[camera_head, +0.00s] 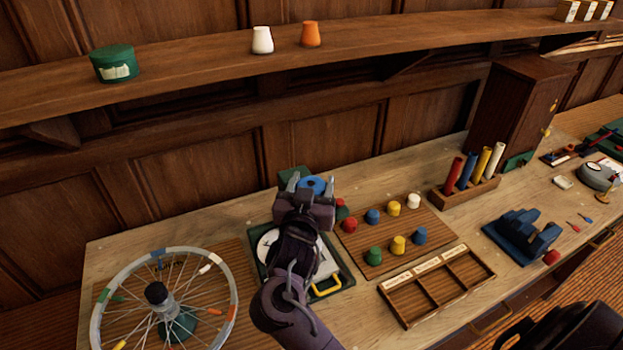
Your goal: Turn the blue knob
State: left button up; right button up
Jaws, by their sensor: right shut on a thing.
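The blue knob (315,181) is round and sits on a green device with a white round dial (268,243), left of the middle of the bench. My right gripper (313,185) reaches over the device, with its two grey fingers on either side of the knob, and is shut on it. My gripper and wrist hide much of the device and the lower part of the knob. A red knob (340,203) shows just right of the fingers. My left gripper is not in view.
A spoked wheel (236,290) stands at the left. Right of the device are a board of coloured knobs (397,223) and a compartment tray (448,303). A rack of coloured tubes (455,193) stands behind. A shelf (200,68) runs above the bench.

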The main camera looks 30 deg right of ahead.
jog(key=shift+r+m, duration=0.1)
jog(key=shift+m, duration=0.2)
jog(key=o, duration=1)
